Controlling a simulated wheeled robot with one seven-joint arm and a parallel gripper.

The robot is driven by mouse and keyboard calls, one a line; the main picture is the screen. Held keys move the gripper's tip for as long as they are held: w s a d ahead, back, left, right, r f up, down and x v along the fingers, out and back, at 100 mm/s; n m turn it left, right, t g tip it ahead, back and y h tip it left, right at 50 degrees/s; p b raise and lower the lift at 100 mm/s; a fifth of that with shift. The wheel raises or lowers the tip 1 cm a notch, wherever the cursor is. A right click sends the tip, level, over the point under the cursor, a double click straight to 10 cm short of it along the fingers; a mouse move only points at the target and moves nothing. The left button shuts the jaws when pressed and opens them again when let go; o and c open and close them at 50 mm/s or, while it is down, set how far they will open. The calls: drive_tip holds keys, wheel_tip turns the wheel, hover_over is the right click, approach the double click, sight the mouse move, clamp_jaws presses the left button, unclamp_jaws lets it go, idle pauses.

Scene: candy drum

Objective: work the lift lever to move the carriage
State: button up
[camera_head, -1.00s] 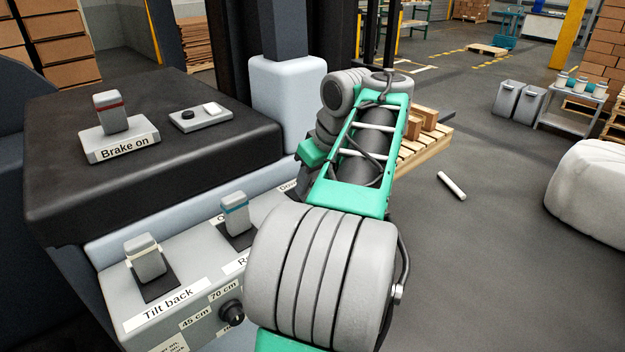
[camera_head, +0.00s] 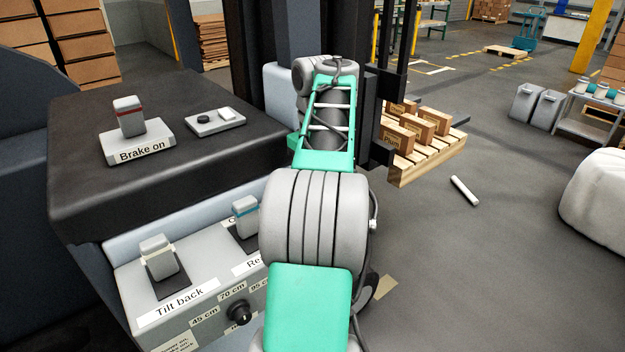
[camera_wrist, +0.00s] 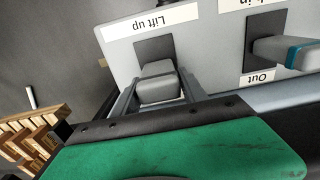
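The lift lever (camera_wrist: 158,82) is a grey knob in a dark slot by an upside-down "Lift up" label (camera_wrist: 152,22) in the wrist view. My gripper (camera_wrist: 158,92) has one finger on each side of this knob, very close to it. I cannot tell whether the fingers press on it. My arm hides this lever and my gripper in the head view. The carriage side shows at the dark mast (camera_head: 395,45), with a wooden pallet (camera_head: 430,165) of boxes (camera_head: 420,128) in front of it, low over the floor.
A teal-banded lever (camera_head: 246,216) and the "Tilt back" lever (camera_head: 160,257) share the panel; the teal one is also in the wrist view (camera_wrist: 290,52). A red-banded "Brake on" lever (camera_head: 129,117) stands on the black top. A white roll (camera_head: 464,190) lies on open floor.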

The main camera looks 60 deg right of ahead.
drive_tip(key=shift+o, duration=1.4)
drive_tip(key=shift+r, duration=0.15)
wheel_tip(320, 180, up, 8)
drive_tip(key=p, duration=0.7)
drive_tip(key=shift+f, duration=0.25)
